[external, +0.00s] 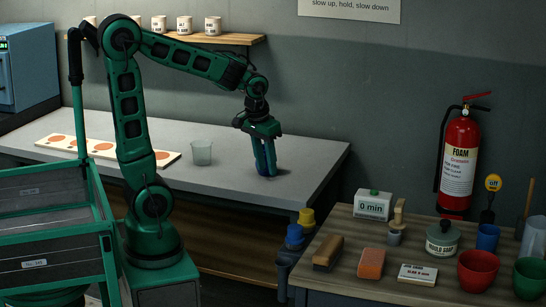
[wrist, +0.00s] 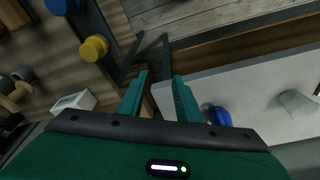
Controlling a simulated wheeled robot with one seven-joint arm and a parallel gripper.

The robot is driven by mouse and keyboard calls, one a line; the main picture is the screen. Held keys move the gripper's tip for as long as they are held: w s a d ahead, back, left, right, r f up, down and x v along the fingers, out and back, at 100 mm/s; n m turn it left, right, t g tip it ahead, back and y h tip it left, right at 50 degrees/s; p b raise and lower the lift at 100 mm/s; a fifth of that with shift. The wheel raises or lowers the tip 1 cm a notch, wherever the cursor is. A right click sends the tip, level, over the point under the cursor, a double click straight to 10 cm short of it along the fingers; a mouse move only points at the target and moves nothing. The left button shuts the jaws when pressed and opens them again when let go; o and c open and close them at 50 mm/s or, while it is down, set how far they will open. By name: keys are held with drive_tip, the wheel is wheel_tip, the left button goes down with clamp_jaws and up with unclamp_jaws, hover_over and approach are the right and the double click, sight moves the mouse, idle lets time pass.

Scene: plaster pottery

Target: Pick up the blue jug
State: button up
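A dark blue upright thing that looks like the blue jug (external: 266,165) stands on the grey-white bench, right of its middle. My gripper (external: 262,142) is above and in front of it, and overlaps it in the external view. In the wrist view the blue jug (wrist: 221,116) lies outside the right finger, partly hidden by my gripper body. My gripper (wrist: 159,76) is open there, with nothing between its fingers. The jug's handle cannot be made out.
A translucent cup (external: 201,152) stands left on the bench, near a board with orange discs (external: 103,149). The wooden table (external: 340,257) at right carries a sponge, a brush, pots and a blue cup (external: 487,237). Blue (external: 295,234) and yellow (external: 306,217) knobs are at its left edge.

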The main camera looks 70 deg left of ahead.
drive_tip(key=w+a+n+y, duration=0.1)
drive_tip(key=w+a+n, duration=0.3)
drive_tip(key=a, duration=0.7)
drive_tip(key=w+a+n+y, duration=0.2)
drive_tip(key=w+a+n, duration=0.1)
drive_tip(key=a, duration=0.7)
drive_tip(key=shift+n, duration=0.3)
drive_tip(key=shift+w+a+x, duration=0.1)
drive_tip(key=shift+a+x, duration=0.1)
drive_tip(key=shift+x, duration=2.55)
drive_tip(key=shift+w+a+x, duration=0.1)
drive_tip(key=shift+a+x, duration=0.1)
drive_tip(key=shift+x, duration=2.5)
drive_tip(key=shift+r, duration=0.2)
clamp_jaws()
